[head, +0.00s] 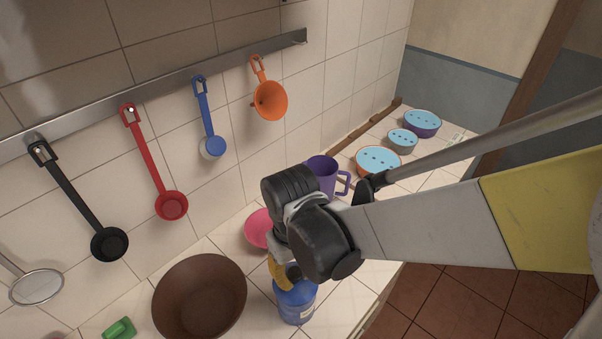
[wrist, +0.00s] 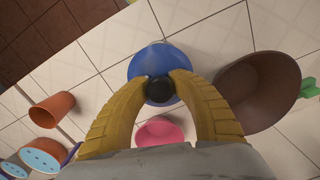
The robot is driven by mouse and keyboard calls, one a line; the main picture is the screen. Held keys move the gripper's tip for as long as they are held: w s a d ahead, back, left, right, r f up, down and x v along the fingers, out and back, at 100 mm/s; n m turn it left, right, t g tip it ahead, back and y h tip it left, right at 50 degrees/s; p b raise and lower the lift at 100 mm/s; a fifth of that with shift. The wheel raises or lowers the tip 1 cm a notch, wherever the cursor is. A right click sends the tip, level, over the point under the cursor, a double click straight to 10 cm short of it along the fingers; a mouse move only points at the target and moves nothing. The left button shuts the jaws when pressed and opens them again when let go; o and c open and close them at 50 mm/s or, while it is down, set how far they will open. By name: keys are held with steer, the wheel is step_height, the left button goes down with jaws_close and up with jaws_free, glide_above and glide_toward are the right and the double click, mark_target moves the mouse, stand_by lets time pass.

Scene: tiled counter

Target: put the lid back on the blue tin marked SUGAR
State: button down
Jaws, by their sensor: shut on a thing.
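The blue tin (head: 296,307) stands upright on the tiled counter near the front edge. It has a pale label whose writing is too small to read. My gripper (head: 283,273) is right over the top of the tin. In the wrist view, the yellow fingers of my gripper (wrist: 160,88) are shut on the round black knob (wrist: 160,90) of a blue lid (wrist: 150,60). My gripper and arm hide part of the tin's top, so I cannot tell whether the lid rests on the rim or sits slightly above it.
A brown bowl (head: 200,300) stands close left of the tin, and a pink bowl (head: 259,229) behind it. A purple mug (head: 322,172) and several blue-lidded bowls (head: 378,160) stand farther back. An orange cup (wrist: 52,110) shows in the wrist view. Utensils hang from a wall rail (head: 150,88).

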stand_by(0.4)
steer(key=c, duration=0.5)
jaws_free()
steer(key=shift+r, duration=0.1)
steer(key=shift+r+p, duration=2.65)
steer(key=shift+r, duration=0.75)
steer(key=shift+c, duration=0.3)
jaws_close()
